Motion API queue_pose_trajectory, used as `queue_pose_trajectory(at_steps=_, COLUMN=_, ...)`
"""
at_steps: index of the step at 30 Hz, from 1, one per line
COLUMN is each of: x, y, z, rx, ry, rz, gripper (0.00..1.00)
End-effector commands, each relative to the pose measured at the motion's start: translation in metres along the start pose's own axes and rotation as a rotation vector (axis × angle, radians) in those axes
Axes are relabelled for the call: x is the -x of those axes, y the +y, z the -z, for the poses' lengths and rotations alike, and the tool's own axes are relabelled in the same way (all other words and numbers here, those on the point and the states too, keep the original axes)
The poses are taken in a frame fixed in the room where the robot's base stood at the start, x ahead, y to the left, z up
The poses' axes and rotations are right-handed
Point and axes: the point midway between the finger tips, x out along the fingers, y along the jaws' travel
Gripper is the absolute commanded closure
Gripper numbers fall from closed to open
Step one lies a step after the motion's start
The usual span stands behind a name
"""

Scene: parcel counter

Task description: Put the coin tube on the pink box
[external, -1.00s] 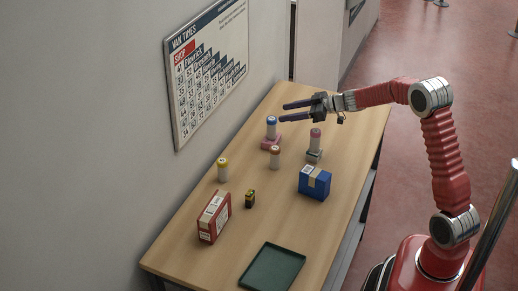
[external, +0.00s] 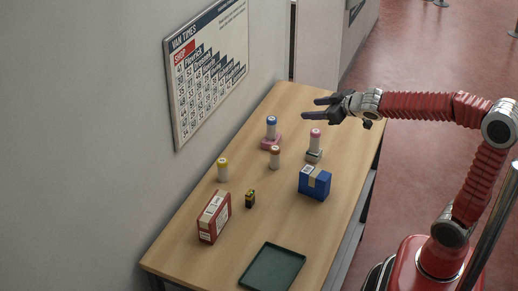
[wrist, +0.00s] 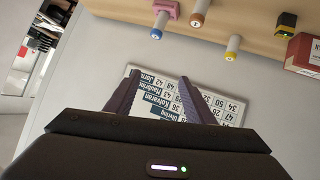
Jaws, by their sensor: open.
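Several white tubes with coloured caps are in view, and I cannot tell which one the task means. A blue-capped tube (external: 271,125) stands upright on the pink box (external: 270,143). A pink-capped tube (external: 315,140) stands on a small dark-and-light block (external: 314,156). A brown-capped tube (external: 275,160) and a yellow-capped tube (external: 222,172) stand on the table. The wrist view also shows the blue-capped tube (wrist: 160,22) and the pink box (wrist: 167,8). My gripper (external: 314,109) is open and empty, above the table's far part, right of and apart from the blue-capped tube.
A blue parcel (external: 314,184), a red box (external: 213,218) and a small black-and-yellow item (external: 250,199) stand on the table (external: 195,259). A green tray (external: 272,268) lies at the near end. A wall with a timetable board (external: 210,70) runs along the left.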

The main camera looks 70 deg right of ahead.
Motion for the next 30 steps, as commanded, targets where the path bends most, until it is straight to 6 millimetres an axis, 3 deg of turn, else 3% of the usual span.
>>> queue_pose_trajectory(at_steps=8, x=0.076, y=-0.04, z=-0.056, rx=-0.018, ry=-0.159, rz=0.045, gripper=0.51)
queue_pose_trajectory(at_steps=21, x=0.196, y=-0.116, z=-0.175, rx=0.017, ry=-0.44, rz=0.281, gripper=0.51)
queue_pose_trajectory(at_steps=25, x=0.219, y=-0.131, z=-0.198, rx=0.035, ry=-0.491, rz=0.344, gripper=0.51)
queue_pose_trajectory(at_steps=30, x=0.227, y=-0.136, z=-0.207, rx=0.042, ry=-0.512, rz=0.368, gripper=0.51)
